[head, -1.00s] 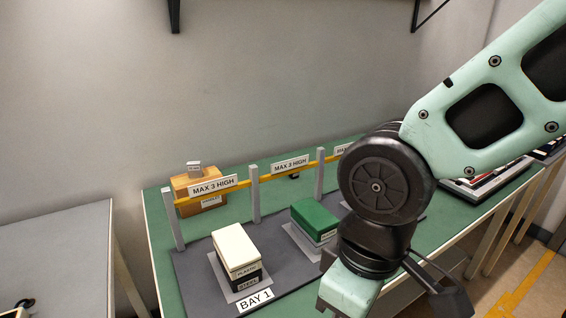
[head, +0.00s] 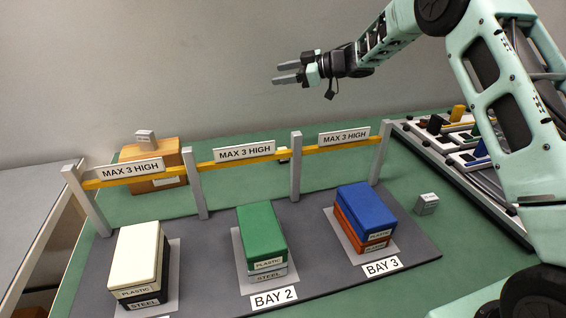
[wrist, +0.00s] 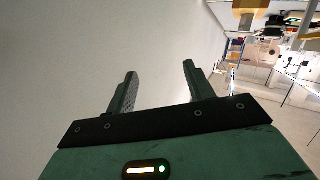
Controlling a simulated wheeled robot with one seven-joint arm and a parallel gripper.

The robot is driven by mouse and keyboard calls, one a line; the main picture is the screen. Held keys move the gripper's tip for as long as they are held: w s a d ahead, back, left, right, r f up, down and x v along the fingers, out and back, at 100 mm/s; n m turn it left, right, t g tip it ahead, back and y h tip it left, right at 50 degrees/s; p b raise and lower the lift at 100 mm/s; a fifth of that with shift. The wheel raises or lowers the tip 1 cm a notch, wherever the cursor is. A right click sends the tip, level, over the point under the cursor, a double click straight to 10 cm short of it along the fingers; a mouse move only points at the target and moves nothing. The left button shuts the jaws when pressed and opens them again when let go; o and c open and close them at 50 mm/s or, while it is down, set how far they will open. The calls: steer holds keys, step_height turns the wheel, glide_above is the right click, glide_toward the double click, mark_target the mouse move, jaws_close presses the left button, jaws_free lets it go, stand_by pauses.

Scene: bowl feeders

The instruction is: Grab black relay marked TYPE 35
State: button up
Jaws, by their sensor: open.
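My gripper (head: 276,73) is open and empty, held high in front of the wall at the top of the head view and pointing left. In the wrist view its two fingers (wrist: 160,72) stand apart with only bare wall between them. I cannot make out a relay marked TYPE 35. A small black block (head: 436,123) sits in the rack (head: 455,172) at the right, with no readable marking. My gripper is far from both.
Stacked boxes stand in the bays: white on black (head: 138,258), green on grey (head: 262,236), blue on orange (head: 366,211). A yellow rail (head: 205,165) on grey posts runs behind them. A grey block (head: 426,204) lies right of bay 3. A cardboard box (head: 168,158) stands behind.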

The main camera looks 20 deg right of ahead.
steer(key=s+d+f+n+g+b, duration=0.1)
steer(key=s+d+f+n+g, duration=0.2)
steer(key=d+f, duration=0.35)
steer(key=s+d+f+g, duration=0.4)
steer(key=d+f+g, duration=0.1)
steer(key=d+f, duration=0.15)
steer(key=shift+h, duration=0.3)
steer(key=p+x, duration=0.1)
steer(key=x, duration=1)
steer(key=shift+a, duration=0.1)
steer(key=shift+a+f, duration=0.3)
steer(key=shift+a, duration=0.2)
steer(key=a, duration=0.1)
steer(key=a+f, duration=0.1)
steer(key=a+p, duration=0.1)
steer(key=a, duration=0.1)
steer(key=shift+s+f, duration=0.2)
steer(key=shift+s, duration=0.2)
steer(key=shift+a+f, duration=0.3)
steer(key=shift+a, duration=0.15)
steer(key=c, duration=1.1)
